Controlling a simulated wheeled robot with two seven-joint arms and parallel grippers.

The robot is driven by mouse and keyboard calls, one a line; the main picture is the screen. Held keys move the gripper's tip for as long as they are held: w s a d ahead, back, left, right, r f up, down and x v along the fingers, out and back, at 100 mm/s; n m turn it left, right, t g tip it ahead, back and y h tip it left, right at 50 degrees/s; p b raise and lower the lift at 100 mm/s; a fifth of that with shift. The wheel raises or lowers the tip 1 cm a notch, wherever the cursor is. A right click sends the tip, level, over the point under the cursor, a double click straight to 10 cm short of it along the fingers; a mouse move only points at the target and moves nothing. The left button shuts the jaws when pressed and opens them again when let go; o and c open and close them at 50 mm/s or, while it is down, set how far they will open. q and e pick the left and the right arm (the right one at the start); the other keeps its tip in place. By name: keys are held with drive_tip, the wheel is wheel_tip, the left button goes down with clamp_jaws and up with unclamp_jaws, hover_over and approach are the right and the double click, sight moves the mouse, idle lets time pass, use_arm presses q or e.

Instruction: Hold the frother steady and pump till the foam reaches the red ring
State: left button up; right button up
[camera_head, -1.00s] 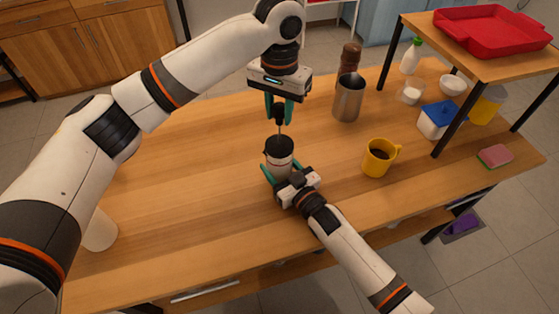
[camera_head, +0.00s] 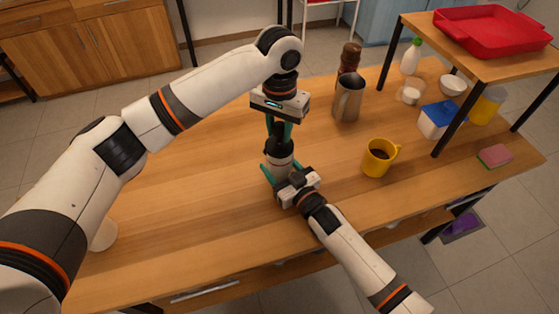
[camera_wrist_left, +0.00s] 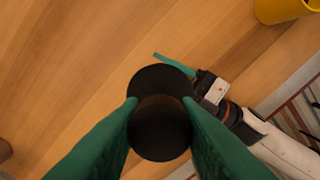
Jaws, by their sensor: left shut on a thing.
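The frother (camera_head: 279,159) stands upright on the table, a white body with a black lid. My left gripper (camera_head: 279,136) is shut on the black plunger knob (camera_head: 277,129), low over the lid with little rod showing. In the left wrist view the round black knob (camera_wrist_left: 160,128) sits between the green fingers, over the black lid (camera_wrist_left: 160,79). My right gripper (camera_head: 281,177) is around the frother's body from the front right, with a green finger on each side. It also shows in the left wrist view. The foam and the red ring cannot be made out.
A yellow mug (camera_head: 377,158) with dark contents stands to the right. A metal pitcher (camera_head: 348,98) and a brown mill (camera_head: 349,60) stand behind. A shelf with a red tray (camera_head: 492,31) rises at right. The table's left part is mostly clear.

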use_arm(q)
drive_tip(key=shift+f, duration=0.5)
drive_tip(key=o, duration=1)
drive_tip(key=shift+r, duration=0.1)
drive_tip(key=shift+r, duration=3.5)
